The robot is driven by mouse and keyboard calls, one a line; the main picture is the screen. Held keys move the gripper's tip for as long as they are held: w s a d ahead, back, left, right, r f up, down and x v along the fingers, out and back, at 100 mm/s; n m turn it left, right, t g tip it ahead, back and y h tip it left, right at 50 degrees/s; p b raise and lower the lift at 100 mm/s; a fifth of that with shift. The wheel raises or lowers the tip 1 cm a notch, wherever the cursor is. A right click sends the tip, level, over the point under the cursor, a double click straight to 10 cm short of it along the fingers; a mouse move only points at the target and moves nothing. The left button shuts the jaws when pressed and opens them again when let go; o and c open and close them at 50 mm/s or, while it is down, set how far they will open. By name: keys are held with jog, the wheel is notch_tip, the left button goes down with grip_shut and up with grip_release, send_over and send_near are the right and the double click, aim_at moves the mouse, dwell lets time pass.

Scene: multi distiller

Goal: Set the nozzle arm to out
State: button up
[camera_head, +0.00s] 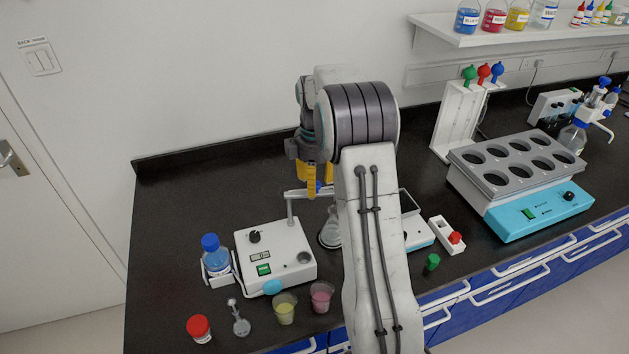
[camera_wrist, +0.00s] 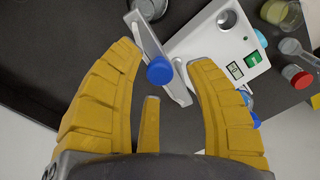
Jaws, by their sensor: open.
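The nozzle arm (camera_head: 298,193) is a pale horizontal bar on a post at the back of a white device (camera_head: 270,252). In the wrist view the nozzle arm (camera_wrist: 148,42) runs diagonally between my fingers, with a round blue knob (camera_wrist: 159,70) on it. My gripper (camera_head: 313,180) is above the bar, its yellow fingers pointing down. In the wrist view my gripper (camera_wrist: 167,60) is open, with a finger on each side of the knob; contact cannot be told. A glass flask (camera_head: 329,232) stands near the bar's far end, partly hidden by my arm.
A blue-capped bottle (camera_head: 215,256) stands left of the device. Two cups, yellow (camera_head: 285,309) and pink (camera_head: 321,297), stand in front. A blue heating block (camera_head: 540,209) and a white stand (camera_head: 458,120) are at right. Dark bench behind the device is clear.

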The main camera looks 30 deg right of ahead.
notch_tip(320, 180, up, 12)
dwell(0.7)
dwell(0.6)
